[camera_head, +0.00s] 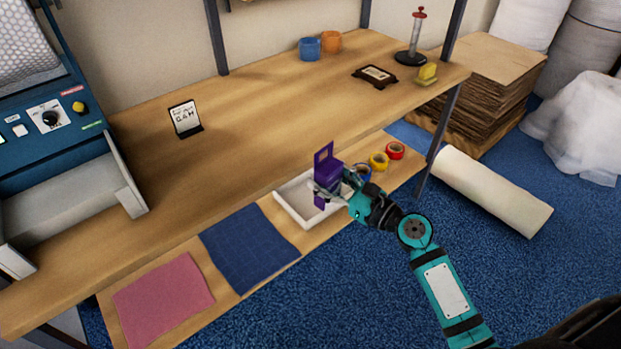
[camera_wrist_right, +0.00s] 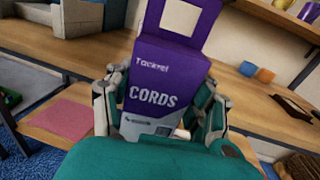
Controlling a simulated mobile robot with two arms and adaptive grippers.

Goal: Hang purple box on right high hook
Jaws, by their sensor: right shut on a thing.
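The purple box (camera_head: 327,177) is held up by my right gripper (camera_head: 338,193) above the white tray (camera_head: 286,206) on the lower shelf. In the right wrist view the purple box (camera_wrist_right: 165,75) stands between the two fingers of my right gripper (camera_wrist_right: 160,115), which is shut on it. Its front reads "CORDS", and a hang tab with a square hole (camera_wrist_right: 174,16) is at its top. The tab points up in the head view. My left gripper is not in view. No hook shows clearly in either view.
A bench post (camera_head: 437,140) stands right of the tape.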

